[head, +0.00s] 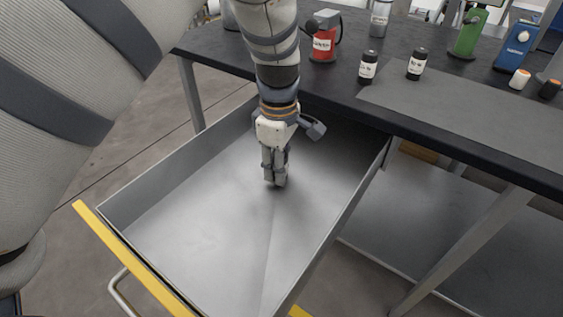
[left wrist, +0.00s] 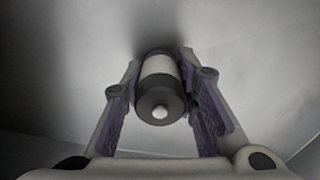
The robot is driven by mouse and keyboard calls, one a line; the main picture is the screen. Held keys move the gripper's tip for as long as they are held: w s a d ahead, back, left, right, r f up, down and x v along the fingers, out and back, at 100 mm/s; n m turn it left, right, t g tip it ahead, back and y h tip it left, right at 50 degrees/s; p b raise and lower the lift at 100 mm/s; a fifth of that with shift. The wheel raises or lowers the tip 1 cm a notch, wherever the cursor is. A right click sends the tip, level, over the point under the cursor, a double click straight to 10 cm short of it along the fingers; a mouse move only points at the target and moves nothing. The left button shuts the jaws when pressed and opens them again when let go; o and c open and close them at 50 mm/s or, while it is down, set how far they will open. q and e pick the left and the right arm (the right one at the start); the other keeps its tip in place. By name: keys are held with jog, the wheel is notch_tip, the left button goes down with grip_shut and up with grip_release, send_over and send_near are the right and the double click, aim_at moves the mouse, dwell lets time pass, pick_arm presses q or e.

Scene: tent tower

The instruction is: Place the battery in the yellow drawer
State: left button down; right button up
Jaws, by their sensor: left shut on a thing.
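The yellow drawer (head: 134,263) is pulled out from under the dark table; it is a grey metal box with a yellow front edge. My left gripper (head: 275,181) points down inside the drawer, over its bare floor. In the left wrist view its two fingers close around the battery (left wrist: 159,88), a dark cylinder with a pale band and a light tip. The battery is mostly hidden by the fingers in the head view. Whether it touches the drawer floor I cannot tell. My right gripper is not in view.
On the dark table (head: 466,157) stand two small black cylinders with white labels (head: 368,67) (head: 416,64), a red device (head: 322,42), a green device (head: 468,35) and a blue device (head: 515,48). The drawer's floor around the gripper is empty.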

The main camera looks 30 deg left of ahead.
pick_arm(q)
jog(key=c, duration=1.3)
grip_release()
jog(key=shift+f, duration=0.1)
notch_tip(320, 180, up, 12)
jog(key=shift+r+p, duration=0.2)
jog(key=shift+p, duration=0.3)
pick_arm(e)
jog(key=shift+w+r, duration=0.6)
